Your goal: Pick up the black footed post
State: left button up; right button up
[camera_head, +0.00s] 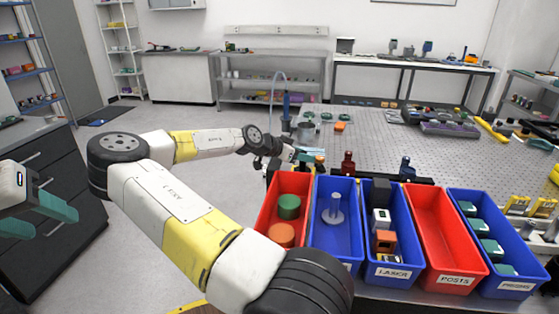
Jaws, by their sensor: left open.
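My left gripper (38,215) is at the left edge, with its two teal fingers apart and nothing between them. It is in front of the dark drawer cabinet, far from the bins. My right arm reaches to the back edge of the bins. Its gripper (309,158) is small there, by the table's near edge, and I cannot tell whether it is open or holds anything. I cannot clearly make out a black footed post. A pale grey footed post (334,211) stands upright in the second bin (320,245), a blue one.
A red bin (270,205) holds green and orange round pieces. The laser bin (400,252) holds several blocks. The posts bin (437,225) looks empty. The prisms bin (515,270) holds teal pieces. Red (347,164) and blue (405,168) pieces stand behind the bins. The perforated tabletop (370,140) has free room.

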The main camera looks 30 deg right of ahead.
grip_shut()
jog(key=shift+r, duration=0.15)
